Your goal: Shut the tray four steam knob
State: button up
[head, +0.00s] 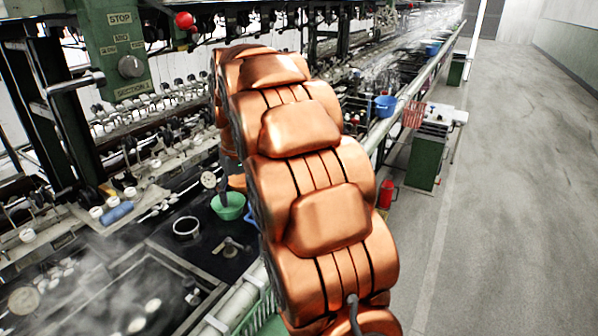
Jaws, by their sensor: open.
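The tray four steam knob is not marked out by any label I can read. Candidates in the head view are a small valve with a crossbar handle (230,246) on the dark surface at lower centre, and a pale round knob (208,180) above it. Several small white knobs, such as the near-left one (28,235), line the machine's front. I cannot tell whether any is open or shut. My copper arm rises through the middle of the view and hides what is behind it. I cannot make out gripper fingers; my arm's far end is hidden behind its nearer links.
A green bowl (228,206) and a metal ring (186,228) sit left of my arm. A steaming basin (160,254) is at lower left. A STOP control box (118,45) hangs above. A green cabinet (428,155) stands right; the grey floor (515,190) beyond is clear.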

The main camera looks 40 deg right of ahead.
jog(key=w+d+f+t, duration=0.2)
jog(key=w+d, duration=0.8)
jog(key=d, duration=0.6)
jog(key=w+d+f+m+t+h, duration=0.1)
jog(key=w+d+f, duration=0.15)
jog(key=d, duration=0.65)
jog(key=w+d+f, duration=0.1)
jog(key=d+f, duration=0.3)
jog(key=d, duration=0.5)
jog(key=shift+p+x, duration=1.15)
jog(key=shift+x, duration=2.65)
jog(key=shift+d, duration=0.15)
jog(key=c, duration=1.1)
